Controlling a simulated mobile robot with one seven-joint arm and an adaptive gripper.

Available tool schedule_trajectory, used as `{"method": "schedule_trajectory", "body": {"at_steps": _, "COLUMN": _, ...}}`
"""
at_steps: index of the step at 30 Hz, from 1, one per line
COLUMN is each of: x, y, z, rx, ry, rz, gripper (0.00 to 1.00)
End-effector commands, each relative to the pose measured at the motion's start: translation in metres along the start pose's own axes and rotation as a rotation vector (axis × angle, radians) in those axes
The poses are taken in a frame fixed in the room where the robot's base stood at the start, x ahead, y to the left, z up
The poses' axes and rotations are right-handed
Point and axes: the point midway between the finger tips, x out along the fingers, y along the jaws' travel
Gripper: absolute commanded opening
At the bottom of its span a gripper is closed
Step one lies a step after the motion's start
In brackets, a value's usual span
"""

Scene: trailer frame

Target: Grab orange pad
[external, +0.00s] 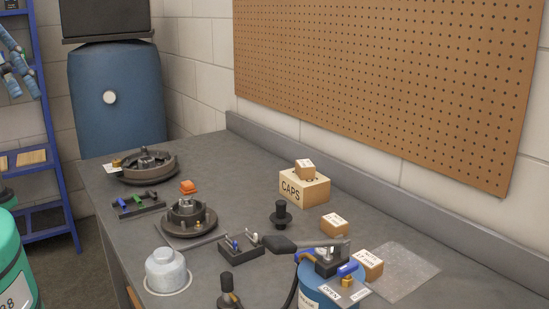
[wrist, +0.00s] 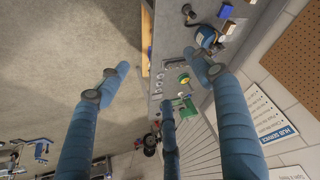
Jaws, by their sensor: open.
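I cannot make the pad out in the wrist view. My gripper (wrist: 156,62) shows in the wrist view as long blue segmented fingers spread wide apart, with nothing between them. It is well away from the bench, which appears small beyond the fingers.
The workbench (external: 215,150) also holds a CAPS box (external: 304,188), small cartons, a dark ring part (external: 148,167), a silver canister (external: 167,270), levers and a blue drum (external: 330,292). A pegboard wall (external: 390,80) stands behind. Bare floor (wrist: 70,60) lies left in the wrist view.

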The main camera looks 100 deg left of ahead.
Motion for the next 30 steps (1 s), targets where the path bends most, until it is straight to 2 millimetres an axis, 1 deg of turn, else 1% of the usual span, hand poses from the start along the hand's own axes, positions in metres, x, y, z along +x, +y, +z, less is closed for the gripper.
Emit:
{"method": "schedule_trajectory", "body": {"at_steps": 1, "x": 0.0, "y": 0.0, "z": 0.0, "rx": 0.0, "ry": 0.0, "rz": 0.0, "gripper": 0.65}}
{"method": "schedule_trajectory", "body": {"at_steps": 2, "x": 0.0, "y": 0.0, "z": 0.0, "rx": 0.0, "ry": 0.0, "rz": 0.0, "gripper": 0.61}}
{"method": "schedule_trajectory", "body": {"at_steps": 3, "x": 0.0, "y": 0.0, "z": 0.0, "rx": 0.0, "ry": 0.0, "rz": 0.0, "gripper": 0.54}}
{"method": "schedule_trajectory", "body": {"at_steps": 14, "x": 0.0, "y": -0.001, "z": -0.001, "rx": -0.003, "ry": -0.002, "rz": -0.002, "gripper": 0.54}}
{"method": "schedule_trajectory", "body": {"at_steps": 19, "x": 0.004, "y": -0.01, "z": -0.011, "rx": -0.02, "ry": -0.016, "rz": -0.016, "gripper": 0.54}}
{"method": "schedule_trajectory", "body": {"at_steps": 23, "x": 0.011, "y": -0.027, "z": -0.027, "rx": -0.052, "ry": -0.039, "rz": -0.037, "gripper": 0.54}}
{"method": "schedule_trajectory", "body": {"at_steps": 26, "x": 0.019, "y": -0.046, "z": -0.043, "rx": -0.082, "ry": -0.062, "rz": -0.058, "gripper": 0.54}}
{"method": "schedule_trajectory", "body": {"at_steps": 29, "x": 0.03, "y": -0.071, "z": -0.059, "rx": -0.12, "ry": -0.09, "rz": -0.081, "gripper": 0.54}}
{"method": "schedule_trajectory", "body": {"at_steps": 30, "x": 0.034, "y": -0.082, "z": -0.065, "rx": -0.136, "ry": -0.1, "rz": -0.09, "gripper": 0.54}}
